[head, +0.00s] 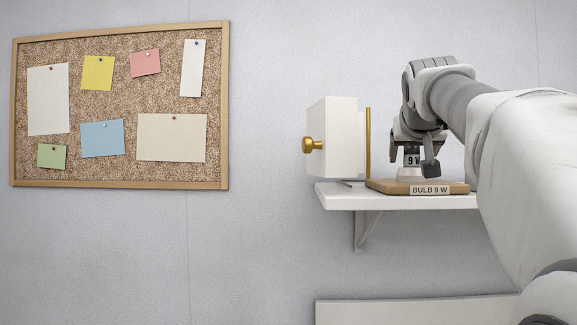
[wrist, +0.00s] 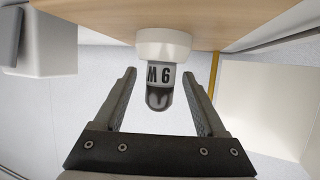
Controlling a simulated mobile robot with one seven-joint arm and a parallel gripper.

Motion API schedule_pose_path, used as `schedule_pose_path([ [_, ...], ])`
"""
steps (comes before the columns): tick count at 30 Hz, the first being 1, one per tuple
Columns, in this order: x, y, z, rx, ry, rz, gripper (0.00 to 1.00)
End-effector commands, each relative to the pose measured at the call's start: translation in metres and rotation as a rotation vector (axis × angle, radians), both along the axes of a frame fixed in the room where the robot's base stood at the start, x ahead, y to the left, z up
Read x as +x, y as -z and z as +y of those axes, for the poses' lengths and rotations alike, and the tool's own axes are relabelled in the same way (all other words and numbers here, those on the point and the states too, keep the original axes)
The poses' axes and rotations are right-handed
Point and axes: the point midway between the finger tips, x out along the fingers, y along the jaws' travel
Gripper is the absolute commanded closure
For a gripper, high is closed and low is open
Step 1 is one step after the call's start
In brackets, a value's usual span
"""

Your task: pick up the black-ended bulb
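The black-ended bulb (wrist: 159,97) stands in a white round holder (wrist: 163,46) on the wooden board (wrist: 110,14). Its pale band reads "9 W" and its dark end faces my gripper. My gripper (wrist: 158,76) is open, with one finger on each side of the bulb and a visible gap on both sides. In the head view my gripper (head: 416,140) is above the bulb (head: 411,161), hiding its upper part. The wooden board (head: 385,187) carries a label reading "BULB 9 W".
The board rests on a white wall shelf (head: 340,198). A white box with a brass knob (head: 314,145) and a thin brass rod (head: 368,142) stand close left of the bulb. A corkboard with paper notes (head: 110,180) hangs at the left. Another white surface (head: 410,311) is below.

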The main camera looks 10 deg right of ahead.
Motion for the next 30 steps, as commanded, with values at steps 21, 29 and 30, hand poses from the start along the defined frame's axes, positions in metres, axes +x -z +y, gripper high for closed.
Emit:
schedule_pose_path([
  [21, 0.000, 0.000, 0.000, 0.000, 0.000, -0.001, 1.00],
  [29, 0.001, -0.009, 0.000, 0.000, -0.001, 0.000, 1.00],
  [30, 0.001, -0.013, 0.000, 0.000, -0.001, -0.001, 1.00],
])
